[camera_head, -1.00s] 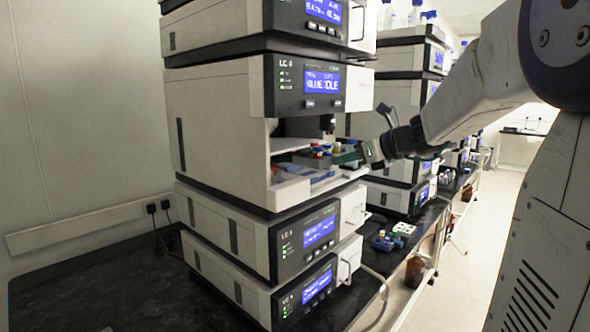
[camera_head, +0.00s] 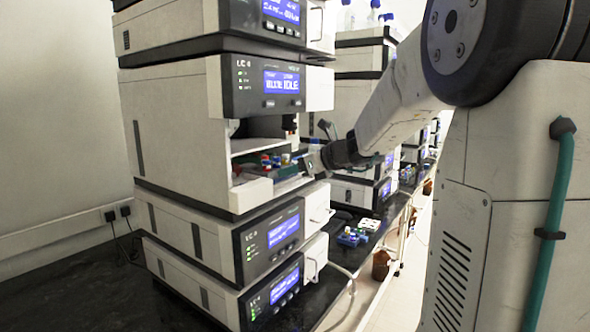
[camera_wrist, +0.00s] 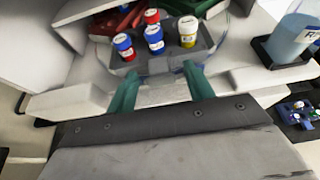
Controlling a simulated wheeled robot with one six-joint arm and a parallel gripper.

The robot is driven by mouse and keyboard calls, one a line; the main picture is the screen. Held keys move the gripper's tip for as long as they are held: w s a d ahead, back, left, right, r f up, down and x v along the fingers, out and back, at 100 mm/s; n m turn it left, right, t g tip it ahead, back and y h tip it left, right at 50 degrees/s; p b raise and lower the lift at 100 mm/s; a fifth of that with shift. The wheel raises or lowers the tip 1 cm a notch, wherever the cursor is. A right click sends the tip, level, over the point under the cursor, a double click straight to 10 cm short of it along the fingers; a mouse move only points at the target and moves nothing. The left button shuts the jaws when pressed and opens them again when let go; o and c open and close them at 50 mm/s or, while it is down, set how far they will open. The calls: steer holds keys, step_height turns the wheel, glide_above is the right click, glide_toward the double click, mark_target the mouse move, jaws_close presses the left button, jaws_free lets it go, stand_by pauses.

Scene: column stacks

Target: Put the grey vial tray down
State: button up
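My gripper (camera_wrist: 161,72) has two green fingers, standing apart, with tips at the tray's near edge. Whether they press on a part of the tray or stand clear of it cannot be told. In the head view my gripper (camera_head: 314,160) is at the bay's mouth. The tray's underside is hidden.
Red and green racks (camera_wrist: 118,20) lie deeper in the bay. A bottle of blue liquid (camera_wrist: 293,35) stands at the right in the wrist view. More vials in a blue rack (camera_head: 352,237) stand on the black bench. Units above and below enclose the bay.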

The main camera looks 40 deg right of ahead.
steer(key=v, duration=1.2)
steer(key=s+a+f+n+g+y, duration=0.1)
steer(key=s+a+f+n+g, duration=0.35)
steer(key=a+n, duration=0.45)
steer(key=s+a+f+n+g, duration=0.3)
steer(key=s+a+n, duration=0.25)
steer(key=a, duration=0.55)
steer(key=s+a+f+n+g+h, duration=0.1)
steer(key=s+f+n+g+h, duration=0.1)
steer(key=s+f+n, duration=0.2)
steer(key=s+a+f+n+g+h, duration=0.1)
steer(key=s+f+n+g+h, duration=0.1)
steer(key=s+n, duration=0.8)
steer(key=shift+s+a+f+n+h, duration=0.35)
steer(key=shift+f+n+h, duration=0.45)
steer(key=shift+f+n, duration=0.7)
steer(key=shift+r+n, duration=0.25)
